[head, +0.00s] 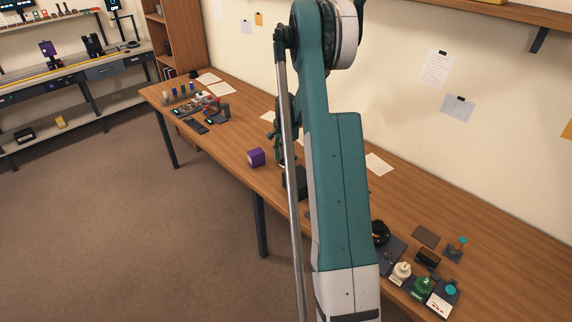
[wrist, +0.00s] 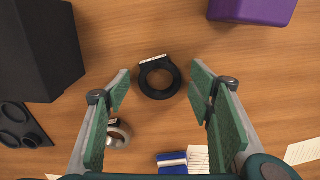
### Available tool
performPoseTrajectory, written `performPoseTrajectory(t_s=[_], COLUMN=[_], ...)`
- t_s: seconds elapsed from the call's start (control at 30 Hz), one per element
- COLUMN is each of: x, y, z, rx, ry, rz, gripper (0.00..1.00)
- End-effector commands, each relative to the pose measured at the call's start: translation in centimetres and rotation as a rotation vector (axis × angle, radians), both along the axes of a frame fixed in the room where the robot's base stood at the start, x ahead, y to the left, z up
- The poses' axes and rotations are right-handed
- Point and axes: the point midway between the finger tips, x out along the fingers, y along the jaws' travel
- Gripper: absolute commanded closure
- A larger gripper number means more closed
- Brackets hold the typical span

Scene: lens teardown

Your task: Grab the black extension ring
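The black extension ring (wrist: 146,86) lies flat on the wooden table in the wrist view, with a small white label at its upper edge. My gripper (wrist: 160,74) is open and empty, its green-padded fingers showing to the left and right of the ring. The fingers look to be above the table, and I see no contact with the ring. In the head view my arm covers the middle of the table, and I cannot make out the ring there.
A black box (wrist: 40,48) stands at left and a purple box (wrist: 252,9) at upper right. A silvery ring (wrist: 124,130) lies near the left finger. A blue-and-white item (wrist: 172,168) is below. A dark plate with holes (wrist: 22,128) lies at far left.

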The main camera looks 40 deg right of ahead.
Motion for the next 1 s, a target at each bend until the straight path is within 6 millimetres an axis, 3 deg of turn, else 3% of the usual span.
performPoseTrajectory(t_s=[0.03, 0.2, 0.67, 1.0], x=[0.0, 0.0, 0.0, 0.0], y=[0.0, 0.0, 0.0, 0.0], z=[0.0, 0.0, 0.6, 4.8], rx=[0.000, 0.000, 0.000, 0.000], ry=[0.000, 0.000, 0.000, 0.000], rz=[0.000, 0.000, 0.000, 0.000], gripper=[0.54, 0.76, 0.76, 0.76])
